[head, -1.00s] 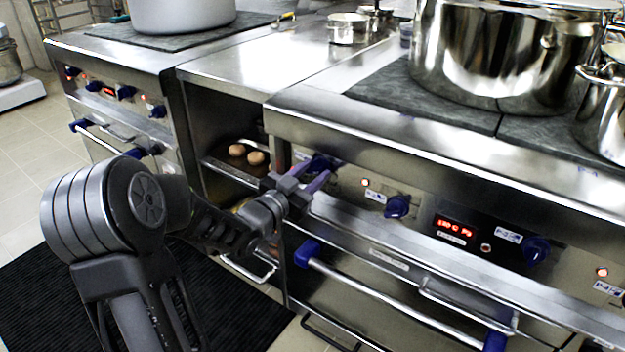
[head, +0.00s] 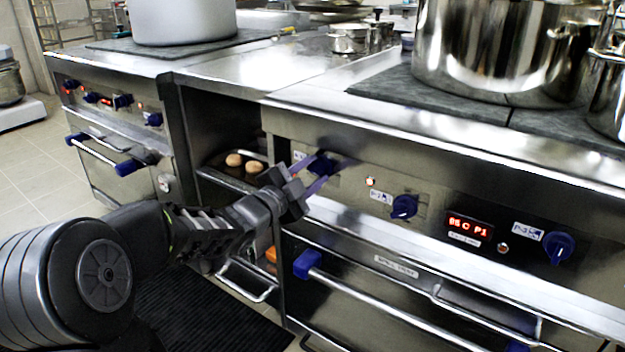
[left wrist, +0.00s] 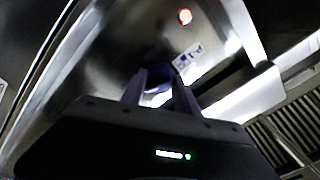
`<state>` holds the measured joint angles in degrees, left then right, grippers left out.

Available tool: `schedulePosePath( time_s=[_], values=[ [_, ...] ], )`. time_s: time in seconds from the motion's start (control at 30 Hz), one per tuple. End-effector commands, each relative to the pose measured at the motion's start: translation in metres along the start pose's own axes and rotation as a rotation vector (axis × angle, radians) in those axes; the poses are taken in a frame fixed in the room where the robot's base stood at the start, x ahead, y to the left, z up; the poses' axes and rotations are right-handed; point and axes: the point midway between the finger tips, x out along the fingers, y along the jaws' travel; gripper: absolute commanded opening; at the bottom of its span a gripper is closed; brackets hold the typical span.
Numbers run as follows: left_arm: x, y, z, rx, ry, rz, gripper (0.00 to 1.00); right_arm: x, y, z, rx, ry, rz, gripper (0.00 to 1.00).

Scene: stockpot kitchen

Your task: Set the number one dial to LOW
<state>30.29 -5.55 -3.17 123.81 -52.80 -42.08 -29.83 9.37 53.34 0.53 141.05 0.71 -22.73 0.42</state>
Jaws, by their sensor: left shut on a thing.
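The number one dial (head: 321,165) is a blue knob at the left end of the right-hand stove's control panel. My left gripper (head: 322,177) is shut on it, with one purple finger on each side. In the left wrist view the two fingers (left wrist: 160,90) reach to the panel, and the dial (left wrist: 158,78) shows as dark blue between them. The dial's setting mark is hidden by the fingers and too small to read. A small label (left wrist: 187,57) and a lit red lamp (left wrist: 185,16) are near it. My right gripper is not in view.
Another blue dial (head: 404,207) and a red display (head: 469,227) sit further right on the panel. The oven door handle (head: 390,307) sticks out below. Large steel pots (head: 500,50) stand on the stove top. Brown round items lie on a shelf (head: 225,172) left of the stove.

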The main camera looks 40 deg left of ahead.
Motion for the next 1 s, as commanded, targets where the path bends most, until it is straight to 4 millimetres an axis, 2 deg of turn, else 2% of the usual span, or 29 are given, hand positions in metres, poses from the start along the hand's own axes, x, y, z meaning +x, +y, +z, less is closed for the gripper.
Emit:
schedulePosePath(
  time_s=[0.47, 0.5, 0.73, 1.0],
  values=[
    [0.0, 0.0007, -0.0001, 0.017, 0.0, 0.002, 0.0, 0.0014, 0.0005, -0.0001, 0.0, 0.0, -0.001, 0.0],
    [0.0, 0.0007, -0.0001, 0.017, 0.0, 0.002, 0.4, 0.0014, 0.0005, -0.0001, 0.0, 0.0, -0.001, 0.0],
    [0.0, 0.0004, 0.0, 0.016, 0.0, 0.002, 0.58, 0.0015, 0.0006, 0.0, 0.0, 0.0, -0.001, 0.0],
    [-0.0009, -0.0001, -0.0001, 0.016, 0.0, 0.001, 0.58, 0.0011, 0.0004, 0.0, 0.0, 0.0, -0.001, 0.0]
  ],
)
